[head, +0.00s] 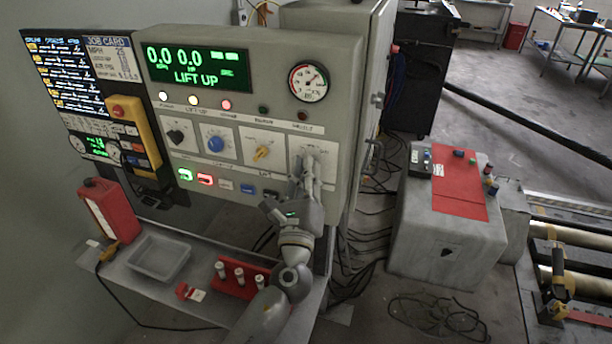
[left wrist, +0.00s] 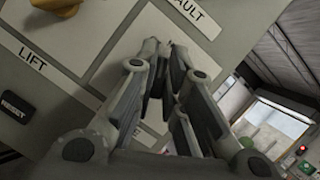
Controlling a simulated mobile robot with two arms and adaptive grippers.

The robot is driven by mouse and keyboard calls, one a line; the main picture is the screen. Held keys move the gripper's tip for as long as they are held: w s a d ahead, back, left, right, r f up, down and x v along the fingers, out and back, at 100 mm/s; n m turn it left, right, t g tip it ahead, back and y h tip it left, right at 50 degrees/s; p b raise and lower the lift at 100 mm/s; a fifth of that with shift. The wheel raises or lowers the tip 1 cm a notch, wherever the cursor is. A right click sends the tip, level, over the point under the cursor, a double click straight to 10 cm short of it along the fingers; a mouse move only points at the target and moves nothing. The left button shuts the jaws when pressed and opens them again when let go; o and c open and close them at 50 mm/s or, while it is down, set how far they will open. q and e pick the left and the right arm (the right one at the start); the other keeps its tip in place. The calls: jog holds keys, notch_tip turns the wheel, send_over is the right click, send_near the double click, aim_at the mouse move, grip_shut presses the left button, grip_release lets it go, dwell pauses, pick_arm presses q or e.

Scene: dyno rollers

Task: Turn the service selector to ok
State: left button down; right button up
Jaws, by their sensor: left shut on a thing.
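The service selector seems to be the rightmost rotary switch on the grey control cabinet (head: 345,120). Its pale plate (head: 322,146) shows around my gripper, but its knob is hidden behind my fingers, so its setting cannot be read. My left gripper (head: 306,165) is at this plate, its fingers closed in around the hidden knob. In the left wrist view my fingers (left wrist: 163,80) reach to the white plate (left wrist: 118,55), close together at the tips. My right gripper is in neither view.
A yellow knob (head: 262,153), a blue knob (head: 215,144) and a black knob (head: 177,135) sit to the left. The display (head: 198,68) reads "LIFT UP". Below are a grey tray (head: 160,257), a red rack (head: 238,283) and a red container (head: 108,212) on a shelf.

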pick_arm(q)
jog(key=shift+w+a+r+n+y, duration=0.1)
jog(key=shift+r+n+y, duration=0.2)
jog(key=shift+n, duration=0.45)
jog(key=shift+a+r+n+y, duration=0.1)
jog(key=shift+r+n+y, duration=0.1)
jog(key=shift+n+y, duration=0.4)
jog(key=shift+n, duration=0.35)
jog(key=c, duration=1.6)
grip_release()
jog(key=shift+o, duration=0.4)
jog(key=shift+w+f+b, duration=0.1)
jog(key=shift+f+b, duration=0.2)
jog(key=shift+f, duration=0.05)
jog(key=v, duration=1.2)
jog(key=shift+r, duration=0.3)
